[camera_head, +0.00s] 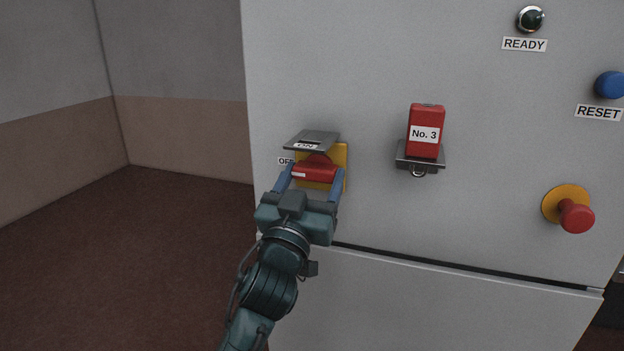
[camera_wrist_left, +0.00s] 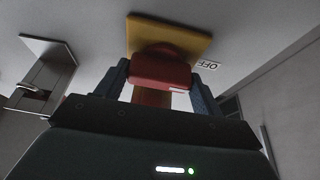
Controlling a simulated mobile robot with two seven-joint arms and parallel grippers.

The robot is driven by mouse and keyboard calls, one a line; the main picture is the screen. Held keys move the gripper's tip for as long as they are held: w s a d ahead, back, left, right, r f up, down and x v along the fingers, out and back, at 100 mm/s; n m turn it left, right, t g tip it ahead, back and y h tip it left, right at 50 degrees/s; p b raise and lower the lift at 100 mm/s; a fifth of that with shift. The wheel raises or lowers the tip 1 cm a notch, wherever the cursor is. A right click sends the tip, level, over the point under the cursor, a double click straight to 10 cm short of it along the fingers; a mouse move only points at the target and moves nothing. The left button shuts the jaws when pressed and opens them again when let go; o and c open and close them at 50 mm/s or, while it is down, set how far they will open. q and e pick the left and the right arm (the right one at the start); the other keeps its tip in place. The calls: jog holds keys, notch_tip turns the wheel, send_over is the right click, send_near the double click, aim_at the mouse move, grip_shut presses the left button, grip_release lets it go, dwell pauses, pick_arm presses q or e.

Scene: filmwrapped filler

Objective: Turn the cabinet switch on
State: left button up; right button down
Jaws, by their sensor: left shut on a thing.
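The cabinet switch is a red rotary handle (camera_head: 315,172) on a yellow square plate (camera_head: 339,155) on the grey cabinet front. The handle lies roughly level, with a white mark toward its left end, on the side of the OFF label (camera_head: 286,161). A grey metal piece (camera_head: 312,140) juts out above it and partly covers the ON label (camera_head: 307,146). My left gripper (camera_head: 313,178) is shut on the red handle, one blue finger at each end. The left wrist view also shows the handle (camera_wrist_left: 161,72) between the fingers. My right gripper is not in view.
A red block marked No. 3 (camera_head: 425,118) sits on a small metal bracket (camera_head: 420,160) to the right. Farther right are a red mushroom button (camera_head: 577,217), a blue RESET button (camera_head: 610,85) and a dark READY lamp (camera_head: 530,19). Open floor (camera_head: 130,250) lies left of the cabinet.

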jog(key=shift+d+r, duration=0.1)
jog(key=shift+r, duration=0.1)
